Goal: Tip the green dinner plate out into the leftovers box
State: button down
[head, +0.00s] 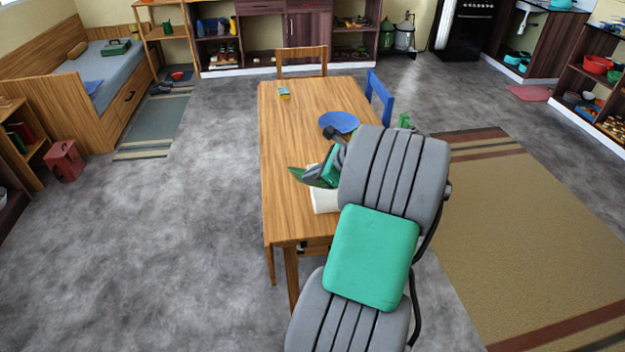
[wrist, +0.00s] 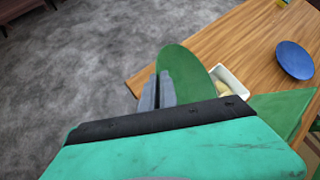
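The white leftovers box (head: 325,199) sits on the table just below the plate. In the wrist view the box (wrist: 232,78) shows between green surfaces, with something pale yellow inside. I cannot tell whether the right-hand green piece (wrist: 285,108) is the same plate.
A blue plate (head: 339,122) lies on the wooden table (head: 290,130) beyond the box. A small green-and-yellow item (head: 284,92) lies near the far end. A blue chair (head: 380,97) stands at the right side and a wooden chair (head: 301,60) at the far end.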

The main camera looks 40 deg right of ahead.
jog(key=s+a+f+n+t+h+b, duration=0.2)
jog(key=f+b, duration=0.5)
jog(key=b, duration=1.4)
jog(key=a+n+t+h, duration=0.1)
jog(key=a+h, duration=0.1)
jog(key=a, duration=0.1)
jog(key=shift+s+h, duration=0.3)
jog(key=shift+a+r, duration=0.1)
jog(key=shift+a, duration=0.05)
